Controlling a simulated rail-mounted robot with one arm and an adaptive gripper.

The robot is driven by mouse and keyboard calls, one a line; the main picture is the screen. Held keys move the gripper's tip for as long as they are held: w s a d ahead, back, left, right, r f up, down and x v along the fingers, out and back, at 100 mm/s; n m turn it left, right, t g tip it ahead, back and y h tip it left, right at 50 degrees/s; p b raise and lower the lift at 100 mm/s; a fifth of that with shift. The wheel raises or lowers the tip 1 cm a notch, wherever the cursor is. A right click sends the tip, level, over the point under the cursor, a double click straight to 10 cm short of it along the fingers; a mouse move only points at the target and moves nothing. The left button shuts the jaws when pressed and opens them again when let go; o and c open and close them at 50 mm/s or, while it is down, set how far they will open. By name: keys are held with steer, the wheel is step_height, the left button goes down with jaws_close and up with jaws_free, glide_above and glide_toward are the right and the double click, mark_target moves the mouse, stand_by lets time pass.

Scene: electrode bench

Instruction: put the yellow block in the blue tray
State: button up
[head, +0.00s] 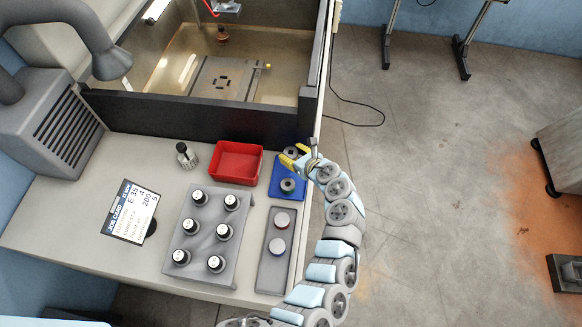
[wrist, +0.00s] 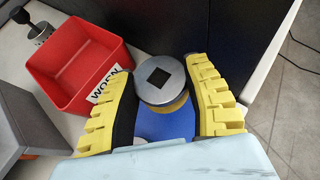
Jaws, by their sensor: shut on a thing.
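My gripper (head: 294,156) is over the back of the blue tray (head: 275,189). Its yellow fingers also show in the wrist view (wrist: 165,98), closed on both sides of a round piece. This piece has a grey disc top with a square hole (wrist: 158,80) and a yellow body below (wrist: 178,105), which I take as the yellow block. Its grey top (head: 291,151) shows between the fingers in the head view. Blue tray surface (wrist: 165,124) shows beneath it. Whether the piece touches the tray floor I cannot tell.
A red bin (head: 238,163), labelled WORN in the wrist view, stands left of the tray. A grey rack (head: 208,237) with several round holders and a grey plate (head: 276,250) with two discs lie in front. The dark tank wall (head: 200,113) rises behind.

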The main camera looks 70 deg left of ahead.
steer(key=shift+f, duration=3.35)
steer(key=shift+f, duration=0.15)
steer(key=o, duration=1.2)
steer(key=shift+r+p, duration=0.25)
steer(key=shift+p, duration=0.1)
steer(key=shift+w+d, duration=0.15)
steer(key=shift+d, duration=0.05)
steer(key=b+v, duration=0.2)
steer(key=v, duration=0.9)
steer(key=shift+d, duration=0.25)
